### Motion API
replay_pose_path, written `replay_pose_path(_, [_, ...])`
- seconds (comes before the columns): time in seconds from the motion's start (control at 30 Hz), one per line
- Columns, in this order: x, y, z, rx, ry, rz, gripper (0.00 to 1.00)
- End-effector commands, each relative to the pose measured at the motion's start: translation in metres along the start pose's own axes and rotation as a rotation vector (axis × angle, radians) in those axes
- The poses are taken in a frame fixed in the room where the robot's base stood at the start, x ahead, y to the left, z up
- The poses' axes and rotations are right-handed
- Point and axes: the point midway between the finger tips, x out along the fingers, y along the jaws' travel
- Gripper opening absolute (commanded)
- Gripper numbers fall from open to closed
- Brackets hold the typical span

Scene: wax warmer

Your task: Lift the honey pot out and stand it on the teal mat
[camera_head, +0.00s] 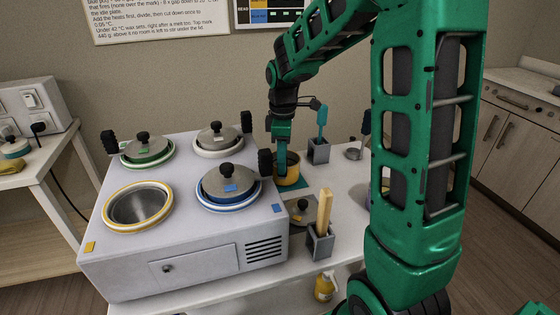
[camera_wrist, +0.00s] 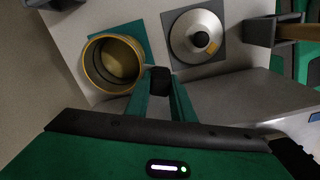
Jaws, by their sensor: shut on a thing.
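The honey pot (camera_head: 291,174) is a yellow, open-topped pot at the right of the warmer. In the wrist view its open mouth and grey-brown inside (camera_wrist: 118,62) show at the left. The teal mat (camera_wrist: 136,33) shows from under and beside the pot; I cannot tell whether the pot touches it. My gripper (camera_head: 281,160) is shut on the pot's black handle, and its fingers (camera_wrist: 158,90) flank the handle in the wrist view. The warmer's yellow-rimmed well (camera_head: 138,207) at the front left is empty.
Lidded pots sit in the warmer's other wells, with a blue-rimmed one (camera_head: 229,187) nearest the honey pot. A loose lid (camera_wrist: 196,38) lies on a grey mat beside it. Grey holders with a wooden tool (camera_head: 323,215) and a teal tool (camera_head: 321,125) stand close by.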

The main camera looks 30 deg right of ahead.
Motion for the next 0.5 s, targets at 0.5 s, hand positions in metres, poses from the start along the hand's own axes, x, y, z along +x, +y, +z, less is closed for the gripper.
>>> replay_pose_path(0.5, [0.0052,0.0002,-0.0001,0.000,0.000,0.001,0.00])
